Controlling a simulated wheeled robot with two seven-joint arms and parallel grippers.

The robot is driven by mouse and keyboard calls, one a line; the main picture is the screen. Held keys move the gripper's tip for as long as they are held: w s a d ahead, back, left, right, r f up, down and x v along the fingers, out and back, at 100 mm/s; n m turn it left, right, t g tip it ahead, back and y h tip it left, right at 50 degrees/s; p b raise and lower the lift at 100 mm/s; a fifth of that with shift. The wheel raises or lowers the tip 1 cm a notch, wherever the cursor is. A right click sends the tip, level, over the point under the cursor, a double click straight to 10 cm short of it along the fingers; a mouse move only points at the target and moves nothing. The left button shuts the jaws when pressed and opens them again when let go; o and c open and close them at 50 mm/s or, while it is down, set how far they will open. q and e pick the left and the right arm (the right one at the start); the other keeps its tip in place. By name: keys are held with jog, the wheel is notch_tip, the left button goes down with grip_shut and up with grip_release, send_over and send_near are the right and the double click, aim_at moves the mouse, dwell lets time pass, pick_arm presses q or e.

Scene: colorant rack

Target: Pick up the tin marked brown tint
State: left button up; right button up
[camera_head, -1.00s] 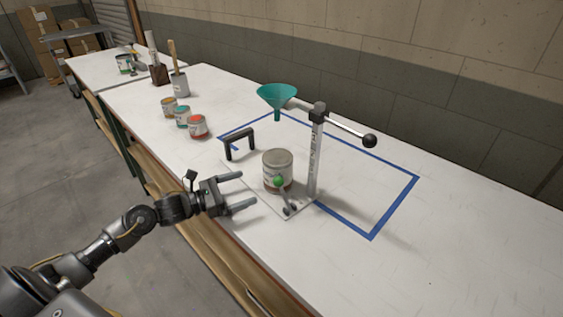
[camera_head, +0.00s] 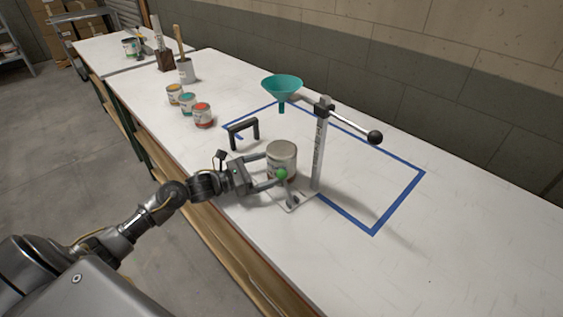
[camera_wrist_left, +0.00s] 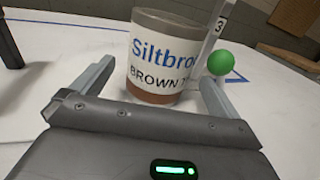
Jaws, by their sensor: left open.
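The tin marked brown tint (camera_head: 282,152) is a grey can with a white label and a brown band at its foot. It stands upright on the small base plate of a stand. In the left wrist view the tin (camera_wrist_left: 165,60) shows the words "Siltbro" and "BROWN T", cut off at the right. My left gripper (camera_head: 266,171) is open, its fingers reaching to either side of the tin. In the left wrist view the fingers of the left gripper (camera_wrist_left: 152,90) show left and right of the tin, with a gap on the left. My right gripper is not in view.
The stand's post (camera_head: 319,150) rises right beside the tin, with a teal funnel (camera_head: 282,87) and a black-knobbed lever (camera_head: 374,137) above. A green ball knob (camera_head: 282,174) sits close to the right finger. A black handle (camera_head: 243,131) stands behind.

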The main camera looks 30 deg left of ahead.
aim_at(281, 164)
pick_arm(q)
jog(key=p+x, duration=0.2)
jog(key=x, duration=0.2)
jog(key=shift+w+d, duration=0.25)
jog(key=shift+w+d+f, duration=0.1)
jog(key=shift+w+d, duration=0.1)
jog(key=c, duration=1.2)
